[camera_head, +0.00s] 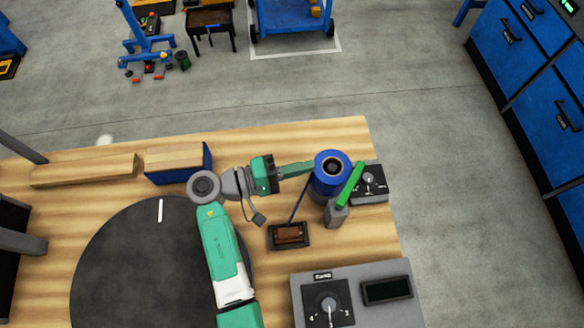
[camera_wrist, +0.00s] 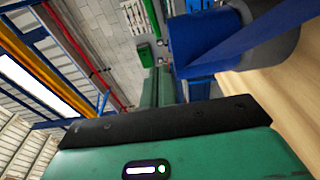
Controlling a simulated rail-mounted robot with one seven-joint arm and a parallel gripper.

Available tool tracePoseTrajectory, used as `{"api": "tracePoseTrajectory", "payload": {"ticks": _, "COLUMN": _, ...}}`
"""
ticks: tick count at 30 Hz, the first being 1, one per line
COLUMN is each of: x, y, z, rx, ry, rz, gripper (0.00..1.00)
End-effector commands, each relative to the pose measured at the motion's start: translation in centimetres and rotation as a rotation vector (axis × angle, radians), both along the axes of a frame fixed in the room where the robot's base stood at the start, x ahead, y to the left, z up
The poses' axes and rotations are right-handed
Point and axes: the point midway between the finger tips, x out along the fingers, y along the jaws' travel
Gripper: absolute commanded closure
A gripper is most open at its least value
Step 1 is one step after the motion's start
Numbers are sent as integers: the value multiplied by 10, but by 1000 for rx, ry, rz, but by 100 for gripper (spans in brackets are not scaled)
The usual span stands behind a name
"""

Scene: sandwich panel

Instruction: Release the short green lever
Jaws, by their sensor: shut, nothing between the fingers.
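The short green lever (camera_head: 350,186) is a green bar slanting up and right from a grey post (camera_head: 336,214), to the right of a blue roll in the head view. My gripper (camera_head: 311,167) points right, and its shut green fingers end at the left side of the blue roll (camera_head: 322,184). Whether the fingertips touch the roll is not clear. The lever is beyond the roll, apart from my gripper. In the wrist view my fingers (camera_wrist: 157,75) lie together with nothing between them, and the blue roll (camera_wrist: 200,45) is beside them. I cannot make out the lever there.
A blue strap (camera_head: 298,203) runs from the roll towards a small dark box (camera_head: 289,236). A dial panel (camera_head: 372,182) sits right of the lever; a larger grey control panel (camera_head: 307,294) stands in front. A blue holder with wood (camera_head: 178,163) lies behind my arm.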

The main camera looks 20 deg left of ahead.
Motion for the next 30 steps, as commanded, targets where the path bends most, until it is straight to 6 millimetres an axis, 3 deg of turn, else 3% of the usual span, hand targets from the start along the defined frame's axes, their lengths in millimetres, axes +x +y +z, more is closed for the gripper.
{"api": "tracePoseTrajectory", "payload": {"ticks": 6, "x": 26, "y": -39, "z": 0, "rx": -1, "ry": -1, "rz": -3, "gripper": 100}}
{"api": "tracePoseTrajectory", "payload": {"ticks": 12, "x": 19, "y": -67, "z": 0, "rx": 1, "ry": -1, "rz": -2, "gripper": 100}}
{"api": "tracePoseTrajectory", "payload": {"ticks": 30, "x": 21, "y": -84, "z": 1, "rx": 0, "ry": 0, "rz": 0, "gripper": 100}}
